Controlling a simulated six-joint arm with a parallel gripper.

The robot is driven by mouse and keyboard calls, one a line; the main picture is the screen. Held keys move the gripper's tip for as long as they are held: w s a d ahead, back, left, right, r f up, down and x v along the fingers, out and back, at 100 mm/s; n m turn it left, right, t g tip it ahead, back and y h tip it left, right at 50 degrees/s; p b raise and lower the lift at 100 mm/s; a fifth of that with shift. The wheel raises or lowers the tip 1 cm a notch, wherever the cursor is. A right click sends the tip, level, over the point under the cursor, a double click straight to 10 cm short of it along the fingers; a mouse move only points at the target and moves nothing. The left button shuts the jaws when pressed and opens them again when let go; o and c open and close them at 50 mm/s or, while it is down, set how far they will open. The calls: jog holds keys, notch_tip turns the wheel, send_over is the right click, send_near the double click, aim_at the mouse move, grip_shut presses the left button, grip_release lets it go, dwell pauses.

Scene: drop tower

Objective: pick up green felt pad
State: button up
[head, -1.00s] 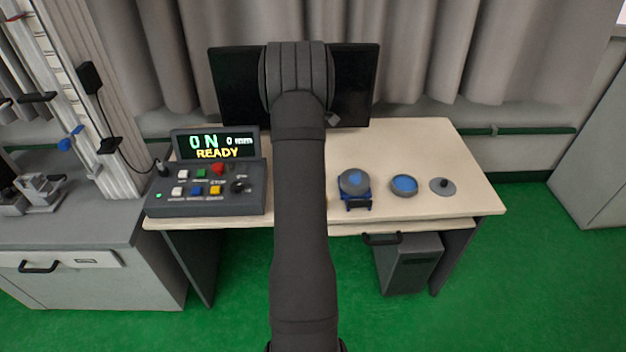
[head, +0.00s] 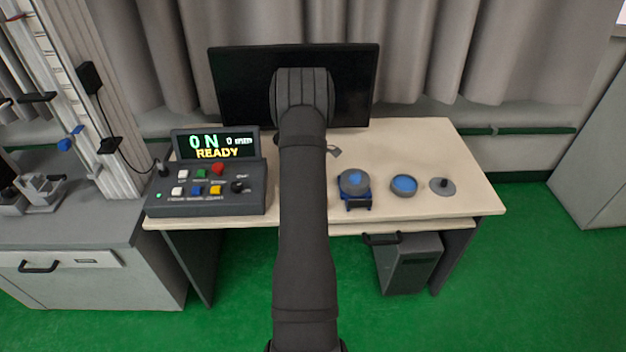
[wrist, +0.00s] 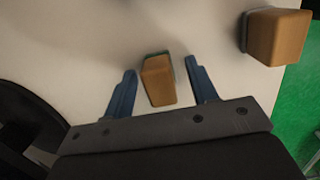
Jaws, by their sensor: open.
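A tan block (wrist: 159,82) stands on the pale desk top in the wrist view. A thin dark green edge (wrist: 156,54) shows at its far end; I take this for the green felt pad, though the block hides most of it. My gripper (wrist: 160,66) is open, with one blue finger on each side of the block. Gaps show between both fingers and the block, so nothing is held. In the head view my arm hides the gripper, the pad and the block.
A second tan block (wrist: 276,37) stands to the right near the desk edge. In the head view a control box (head: 208,203) is left of my arm. A blue stand (head: 355,202), a blue-topped dish (head: 404,185) and a grey disc (head: 442,187) are right. A monitor (head: 240,85) stands behind.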

jog(key=c, duration=1)
jog(key=shift+c, duration=0.4)
jog(key=shift+r, duration=0.1)
jog(key=shift+r, duration=0.55)
notch_tip(320, 180, up, 3)
jog(key=shift+f, duration=0.1)
jog(key=s+d+r, duration=0.6)
jog(key=d+r, duration=0.1)
jog(key=d, duration=0.2)
jog(key=shift+s+d, duration=0.3)
jog(key=shift+s, duration=0.05)
